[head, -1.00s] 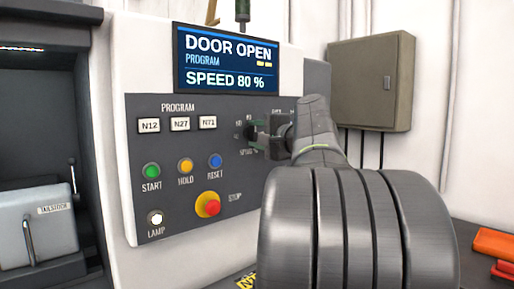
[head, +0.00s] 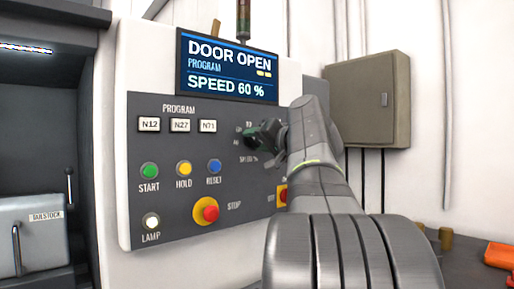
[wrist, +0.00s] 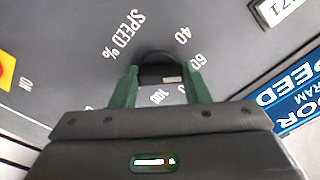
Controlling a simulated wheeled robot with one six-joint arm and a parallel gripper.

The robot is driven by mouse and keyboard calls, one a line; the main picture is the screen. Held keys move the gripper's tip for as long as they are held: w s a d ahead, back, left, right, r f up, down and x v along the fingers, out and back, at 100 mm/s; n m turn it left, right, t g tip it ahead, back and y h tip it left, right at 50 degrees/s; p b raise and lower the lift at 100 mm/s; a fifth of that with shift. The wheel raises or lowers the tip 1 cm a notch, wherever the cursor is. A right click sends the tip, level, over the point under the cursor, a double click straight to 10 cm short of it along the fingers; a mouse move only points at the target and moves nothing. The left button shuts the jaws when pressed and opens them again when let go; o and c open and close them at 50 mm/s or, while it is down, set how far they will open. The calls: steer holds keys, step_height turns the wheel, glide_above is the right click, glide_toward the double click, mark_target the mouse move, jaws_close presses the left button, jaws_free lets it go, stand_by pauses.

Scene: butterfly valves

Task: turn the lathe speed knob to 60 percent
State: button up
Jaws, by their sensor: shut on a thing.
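The speed knob (wrist: 160,60) is a dark round knob on the grey panel, with a "SPEED %" label and printed numbers around it. My gripper (wrist: 161,78) has its two green fingers on either side of the knob and is shut on it. In the head view my gripper (head: 263,136) reaches the panel from the right and hides most of the knob. The display (head: 227,67) reads "DOOR OPEN", "PROGRAM" and "SPEED 60 %".
The panel also holds program buttons N12 (head: 149,124), N27 and N71, a green start button (head: 149,170), and a red stop button (head: 206,211) on yellow. A grey wall box (head: 368,98) hangs at the right. An orange object (head: 499,254) lies at the lower right.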

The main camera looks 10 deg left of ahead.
steer(key=shift+f+n, duration=0.1)
steer(key=shift+n, duration=0.2)
stand_by(0.4)
steer(key=o, duration=1)
steer(key=v, duration=1.4)
steer(key=shift+a, duration=0.1)
steer(key=x, duration=1.3)
steer(key=shift+w+a, duration=0.3)
steer(key=shift+s+d, duration=0.1)
